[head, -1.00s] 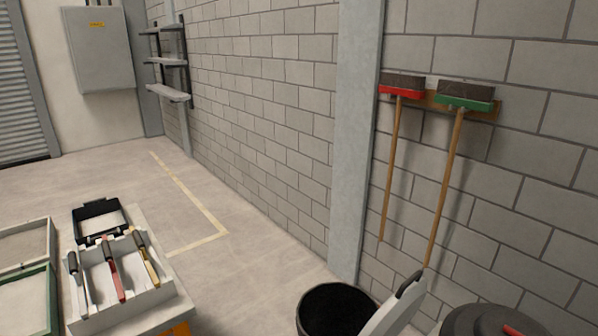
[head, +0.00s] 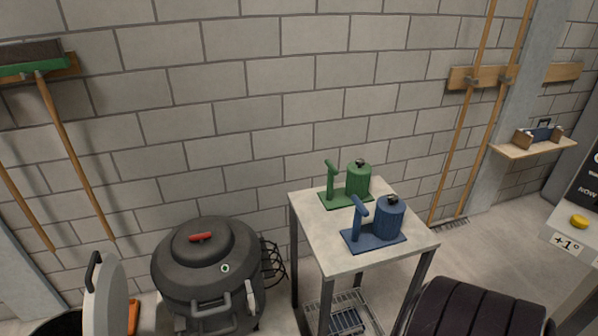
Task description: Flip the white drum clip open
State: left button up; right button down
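A dark grey drum (head: 183,290) with a domed lid (head: 203,245) stands on the floor against the wall, left of the middle in the head view. The lid has a red grip (head: 201,237) on top and a small round green-and-white mark on its front. A pale, upright clip (head: 250,297) shows on the drum's front right side; it looks white to light grey. A grey bar handle (head: 211,308) is on the drum's front. The lower part of the drum is cut off by the picture edge. Neither of my grippers is in view.
A small table (head: 330,235) with a green device (head: 357,180) and a blue device (head: 388,218) stands right of the drum. A black bin and a pale upright panel (head: 106,300) are at lower left. A dark ribbed object (head: 475,308) fills the lower right.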

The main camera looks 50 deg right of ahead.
aim_at(252, 300)
jog(key=z, duration=1.1)
